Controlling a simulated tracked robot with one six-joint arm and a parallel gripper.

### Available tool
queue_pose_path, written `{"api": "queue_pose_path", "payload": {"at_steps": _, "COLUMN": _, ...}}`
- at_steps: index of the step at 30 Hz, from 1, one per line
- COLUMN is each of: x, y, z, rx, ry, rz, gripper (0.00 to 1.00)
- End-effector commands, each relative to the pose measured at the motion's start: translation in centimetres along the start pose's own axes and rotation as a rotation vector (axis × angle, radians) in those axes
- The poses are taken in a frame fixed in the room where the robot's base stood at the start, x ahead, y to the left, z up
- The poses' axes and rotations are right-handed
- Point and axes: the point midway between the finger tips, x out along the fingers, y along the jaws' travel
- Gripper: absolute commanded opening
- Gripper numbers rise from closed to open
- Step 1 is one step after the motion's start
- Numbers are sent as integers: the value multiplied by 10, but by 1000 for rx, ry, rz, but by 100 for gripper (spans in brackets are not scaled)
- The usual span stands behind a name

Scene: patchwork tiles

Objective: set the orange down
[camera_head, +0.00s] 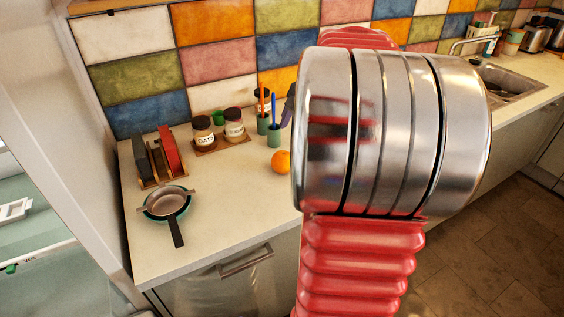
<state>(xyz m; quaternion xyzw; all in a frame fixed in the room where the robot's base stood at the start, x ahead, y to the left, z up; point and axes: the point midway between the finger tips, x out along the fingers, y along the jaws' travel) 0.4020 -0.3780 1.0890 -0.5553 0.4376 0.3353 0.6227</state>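The orange (281,161) shows just left of my large metal and red arm, which fills the middle of the view. It appears to rest on the pale worktop (235,210), in front of the teal cups. Its right edge lies close to my arm in the picture. My gripper is hidden behind the arm, so I cannot see its fingers or whether they touch the orange.
A pan (167,203) lies front left, near a rack (160,160) with dark and red items. Jars (203,134) stand on a small board at the back. Teal cups (274,135) hold coloured sticks. A sink (505,85) is far right. The worktop left of the orange is clear.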

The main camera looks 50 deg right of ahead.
Motion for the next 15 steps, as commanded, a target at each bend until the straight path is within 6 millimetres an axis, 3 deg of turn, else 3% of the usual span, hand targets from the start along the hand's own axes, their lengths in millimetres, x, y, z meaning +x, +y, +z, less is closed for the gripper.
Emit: {"api": "queue_pose_path", "payload": {"at_steps": 15, "x": 72, "y": 0, "z": 1, "rx": -1, "ry": -3, "rz": 2, "gripper": 79}}
